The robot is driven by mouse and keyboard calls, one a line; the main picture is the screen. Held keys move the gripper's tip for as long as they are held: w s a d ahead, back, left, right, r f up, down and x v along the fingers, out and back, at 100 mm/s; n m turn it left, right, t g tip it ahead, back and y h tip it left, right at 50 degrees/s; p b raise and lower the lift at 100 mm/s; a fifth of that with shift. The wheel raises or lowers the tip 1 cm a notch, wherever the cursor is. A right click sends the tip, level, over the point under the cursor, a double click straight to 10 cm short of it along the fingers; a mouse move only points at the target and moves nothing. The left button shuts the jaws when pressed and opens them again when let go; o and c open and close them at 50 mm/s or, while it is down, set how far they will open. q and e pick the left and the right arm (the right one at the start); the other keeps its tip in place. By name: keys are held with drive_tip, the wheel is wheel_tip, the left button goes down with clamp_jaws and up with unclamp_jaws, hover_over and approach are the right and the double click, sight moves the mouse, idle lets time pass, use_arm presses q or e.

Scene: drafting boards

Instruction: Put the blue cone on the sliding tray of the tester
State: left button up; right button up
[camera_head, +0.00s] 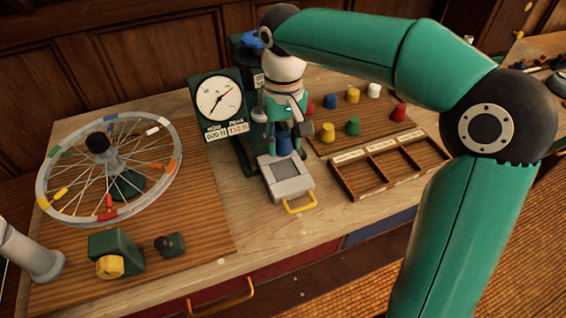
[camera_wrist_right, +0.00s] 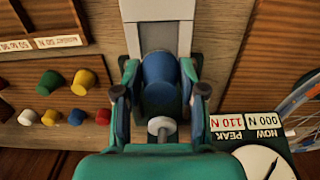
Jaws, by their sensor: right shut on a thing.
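The blue cone (camera_head: 284,146) is between the fingers of my right gripper (camera_head: 286,134), which is shut on it. In the right wrist view the blue cone (camera_wrist_right: 161,82) shows between the two fingers of my right gripper (camera_wrist_right: 160,92). The sliding tray (camera_head: 294,188) of the tester is grey with a yellow handle and is pulled out to the front. It shows behind the cone in the right wrist view (camera_wrist_right: 158,10). I cannot tell whether the cone touches the tray. The tester's dial (camera_head: 216,98) stands just left of my gripper. My left gripper is out of view.
Several coloured cones stand on a brown board (camera_head: 375,120) at the right. A labelled wooden box (camera_head: 345,187) with three compartments lies right of the tray. A spoked wheel (camera_head: 42,205) fills the left. Bare bench lies in front of the tray.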

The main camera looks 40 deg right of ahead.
sight(284, 136)
drive_tip(key=shift+f, duration=3)
drive_tip(key=shift+f+b, duration=0.15)
drive_tip(key=shift+b, duration=0.2)
drive_tip(key=o, duration=1.2)
drive_tip(key=shift+o, duration=0.2)
drive_tip(key=shift+r, duration=0.2)
wheel_tip(284, 136, up, 11)
drive_tip(key=shift+f+p, duration=0.2)
drive_tip(key=shift+p, duration=0.65)
drive_tip(key=shift+r, duration=0.7)
